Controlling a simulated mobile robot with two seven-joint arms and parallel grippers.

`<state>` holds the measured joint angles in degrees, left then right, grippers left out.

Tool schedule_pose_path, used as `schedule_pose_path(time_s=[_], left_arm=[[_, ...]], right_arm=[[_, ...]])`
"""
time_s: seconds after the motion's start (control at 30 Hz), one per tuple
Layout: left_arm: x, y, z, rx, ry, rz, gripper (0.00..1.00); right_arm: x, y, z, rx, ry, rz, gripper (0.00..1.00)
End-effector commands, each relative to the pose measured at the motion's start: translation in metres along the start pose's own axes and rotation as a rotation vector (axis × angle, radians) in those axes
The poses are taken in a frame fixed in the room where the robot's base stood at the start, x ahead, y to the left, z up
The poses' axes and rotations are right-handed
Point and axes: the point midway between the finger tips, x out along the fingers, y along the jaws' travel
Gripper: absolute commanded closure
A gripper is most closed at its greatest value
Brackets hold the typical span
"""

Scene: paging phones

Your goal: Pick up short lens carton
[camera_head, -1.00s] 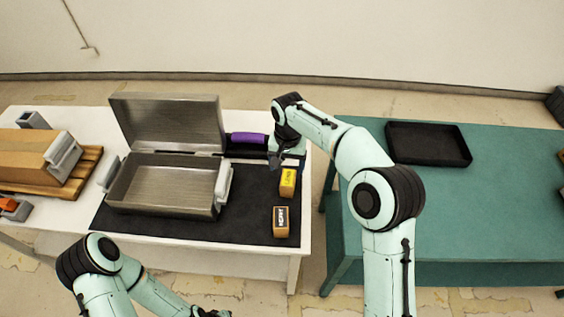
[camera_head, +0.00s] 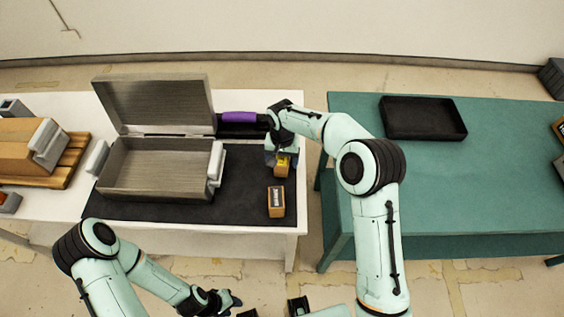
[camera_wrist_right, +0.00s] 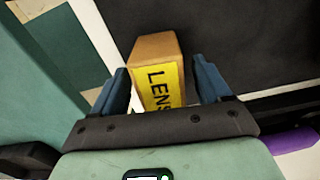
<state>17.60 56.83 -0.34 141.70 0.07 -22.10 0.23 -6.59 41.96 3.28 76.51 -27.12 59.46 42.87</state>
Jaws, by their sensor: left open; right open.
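The lens carton (camera_head: 283,168) is a small brown box with a yellow label, on the dark mat near the right edge of the white table. In the right wrist view the carton (camera_wrist_right: 157,72) shows its "LENS" label. My right gripper (camera_wrist_right: 163,80) is open, with one blue finger on each side of the carton; I cannot tell whether either touches it. In the head view the right gripper (camera_head: 279,156) partly hides the carton. My left gripper (camera_head: 222,301) is open and empty, low in front of the white table.
A second brown carton (camera_head: 276,202) with a dark label stands just in front. An open metal case (camera_head: 150,191) lies to the left on the mat (camera_head: 235,220). A purple object (camera_head: 238,118) lies behind. A black tray (camera_head: 423,135) sits on the green table (camera_head: 440,190).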

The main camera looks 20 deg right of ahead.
Motion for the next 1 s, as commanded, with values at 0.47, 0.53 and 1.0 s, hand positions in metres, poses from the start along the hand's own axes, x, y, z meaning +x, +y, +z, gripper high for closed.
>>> schedule_pose_path(time_s=[0.47, 0.53, 1.0], left_arm=[[0.000, 0.000, 0.000, 0.000, 0.000, 0.000, 0.60], [0.000, 0.000, 0.000, 0.000, 0.000, 0.000, 0.60], [-0.001, 0.001, 0.000, 0.000, 0.001, 0.000, 0.60]], right_arm=[[0.019, -0.001, 0.000, 0.001, 0.001, -0.001, 0.43], [0.019, -0.001, 0.000, 0.001, 0.001, -0.001, 0.66], [0.005, -0.001, -0.001, 0.000, 0.004, -0.002, 0.80]])
